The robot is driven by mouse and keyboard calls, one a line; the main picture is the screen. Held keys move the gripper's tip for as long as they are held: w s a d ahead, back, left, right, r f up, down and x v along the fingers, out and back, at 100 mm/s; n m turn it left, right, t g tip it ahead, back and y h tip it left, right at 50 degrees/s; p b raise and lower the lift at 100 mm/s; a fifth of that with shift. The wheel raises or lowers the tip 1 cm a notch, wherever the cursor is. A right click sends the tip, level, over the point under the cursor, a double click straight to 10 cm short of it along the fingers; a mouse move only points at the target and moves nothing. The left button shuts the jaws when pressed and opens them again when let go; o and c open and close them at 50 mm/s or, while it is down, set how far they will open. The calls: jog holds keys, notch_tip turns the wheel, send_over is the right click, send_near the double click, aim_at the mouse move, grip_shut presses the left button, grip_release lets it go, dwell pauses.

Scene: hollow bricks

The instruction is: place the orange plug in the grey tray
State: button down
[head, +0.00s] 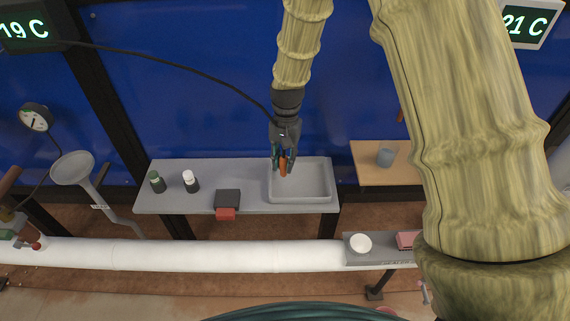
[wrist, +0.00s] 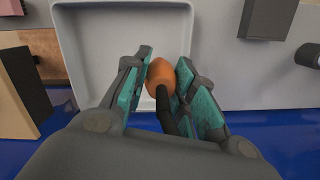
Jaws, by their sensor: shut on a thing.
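The orange plug (head: 283,166) is in my gripper (head: 284,158), which is shut on it. In the wrist view the plug (wrist: 161,76) is between the teal pads of my gripper (wrist: 163,82), with a dark stem toward the palm. The grey tray (head: 326,184) is on the right end of the grey table. My gripper and the plug are over the left part of the tray in the head view. The tray also fills the upper middle of the wrist view (wrist: 105,22). I cannot tell the plug's height above the tray floor.
On the grey table (head: 155,203) left of the tray stand a dark block (head: 228,197) with a red part, a white-capped bottle (head: 191,181) and a green-capped bottle (head: 157,181). A wooden table (head: 375,175) with a grey-blue cup (head: 386,157) is to the right. A white pipe (head: 200,256) runs in front.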

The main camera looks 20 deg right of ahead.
aim_at(285, 168)
jog(key=shift+w+d+f, duration=0.1)
jog(key=shift+w+d, duration=0.1)
jog(key=shift+d, duration=0.05)
jog(key=shift+f+p, duration=0.7)
jog(key=shift+f, duration=1)
jog(key=c, duration=1.2)
grip_release()
jog(key=shift+f, duration=0.1)
jog(key=shift+o, duration=0.2)
notch_tip(285, 168, up, 12)
jog(key=w+b, duration=0.1)
jog(key=b, duration=0.2)
jog(key=shift+d, duration=0.4)
jog(key=shift+w, duration=0.1)
